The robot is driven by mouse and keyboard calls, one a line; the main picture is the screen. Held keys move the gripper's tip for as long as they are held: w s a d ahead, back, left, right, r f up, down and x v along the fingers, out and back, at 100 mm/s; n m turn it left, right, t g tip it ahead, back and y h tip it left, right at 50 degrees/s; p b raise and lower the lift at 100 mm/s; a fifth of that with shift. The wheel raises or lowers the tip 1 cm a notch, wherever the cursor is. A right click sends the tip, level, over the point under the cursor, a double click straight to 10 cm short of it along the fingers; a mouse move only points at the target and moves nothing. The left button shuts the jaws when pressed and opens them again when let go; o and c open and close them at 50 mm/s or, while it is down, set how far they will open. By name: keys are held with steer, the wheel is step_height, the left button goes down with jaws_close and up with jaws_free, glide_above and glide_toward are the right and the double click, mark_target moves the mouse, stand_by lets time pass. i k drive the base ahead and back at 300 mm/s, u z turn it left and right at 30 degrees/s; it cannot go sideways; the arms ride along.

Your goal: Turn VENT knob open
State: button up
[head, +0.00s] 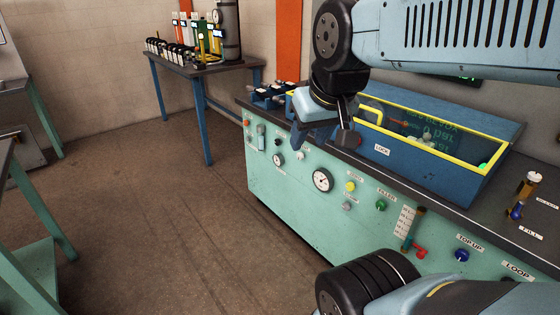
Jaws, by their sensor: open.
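I cannot read a VENT label anywhere, so I cannot tell which knob is VENT. The green bench front carries a yellow knob (350,186), a green knob (381,205) by a label that seems to read FILLER, and a blue knob (461,256) under the TOP UP label. A small white knob (301,155) sits further left. A red handle (420,252) is beside a sight tube. My gripper (324,138) is open and appears empty, in front of the bench's upper edge and left of the LOCK label. It touches no knob that I can see.
A blue box (425,165) with a yellow-framed clear window stands on the bench top. A round gauge (322,180) is on the bench front. A blue-legged table (205,68) with bottles stands behind. The brown floor (150,210) at left is clear.

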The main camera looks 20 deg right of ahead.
mark_target(300, 155)
steer(key=z, duration=0.2)
steer(key=i, duration=0.9)
steer(key=u, duration=0.1)
